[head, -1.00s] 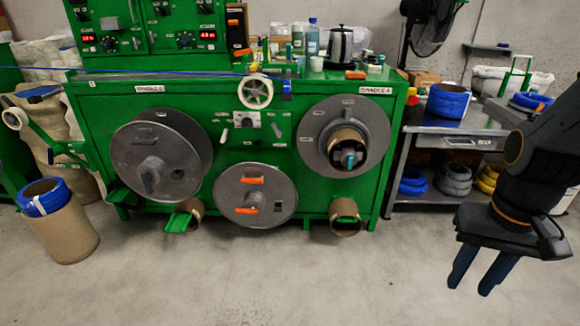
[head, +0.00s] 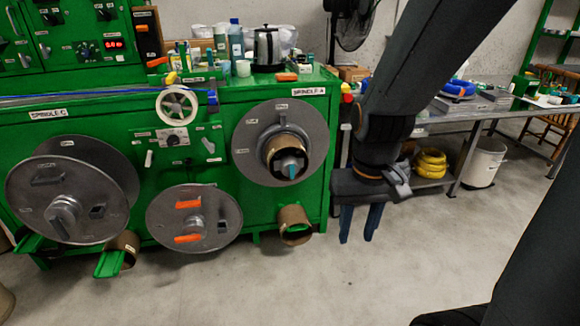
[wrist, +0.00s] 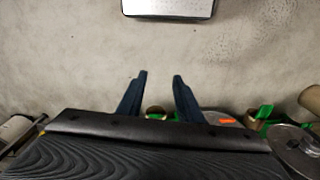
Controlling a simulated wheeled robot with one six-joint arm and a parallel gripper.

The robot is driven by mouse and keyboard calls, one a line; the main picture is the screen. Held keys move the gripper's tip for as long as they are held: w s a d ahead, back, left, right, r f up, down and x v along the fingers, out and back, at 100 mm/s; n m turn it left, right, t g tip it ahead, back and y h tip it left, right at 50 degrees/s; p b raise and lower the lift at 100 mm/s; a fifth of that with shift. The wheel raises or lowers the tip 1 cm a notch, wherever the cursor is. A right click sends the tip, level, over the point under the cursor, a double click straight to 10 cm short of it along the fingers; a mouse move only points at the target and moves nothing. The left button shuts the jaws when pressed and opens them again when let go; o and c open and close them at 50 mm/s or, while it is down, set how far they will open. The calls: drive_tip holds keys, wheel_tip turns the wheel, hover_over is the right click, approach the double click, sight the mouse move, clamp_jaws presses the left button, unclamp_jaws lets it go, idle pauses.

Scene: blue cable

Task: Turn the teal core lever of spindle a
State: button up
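Spindle A (head: 258,163) is a round grey disc at the right of the green machine, under a "SPINDLE A" label, with a brown core at its centre. The teal core lever (head: 291,167) sits on the front of that core in the head view. My gripper (head: 357,240) hangs to the right of spindle A, fingers pointing down, apart from the machine. Its two dark blue fingers are spread with nothing between them, as the wrist view (wrist: 160,78) also shows. The wrist view does not show the lever clearly.
Spindle C (head: 95,165) and a lower disc with orange handles (head: 160,215) stick out from the machine. A brown tube (head: 294,216) protrudes below spindle A. A bench (head: 480,116) with yellow coils (head: 431,158) stands behind my arm. The floor in front is clear.

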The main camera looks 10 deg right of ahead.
drive_tip(key=w+f+t, duration=0.4)
drive_tip(key=w, duration=0.9)
drive_tip(key=w+f+t, duration=0.3)
drive_tip(key=w+f, duration=0.2)
drive_tip(key=w, duration=0.9)
drive_tip(key=n+t+b, duration=0.1)
drive_tip(key=t, duration=0.9)
approach(293, 170)
drive_tip(key=w, duration=0.2)
drive_tip(key=shift+w+a+f, duration=0.1)
drive_tip(key=shift+w+f, duration=0.05)
drive_tip(key=shift+w, duration=1.6)
drive_tip(key=shift+w+f, duration=0.1)
drive_tip(key=shift+w, duration=1.65)
clamp_jaws()
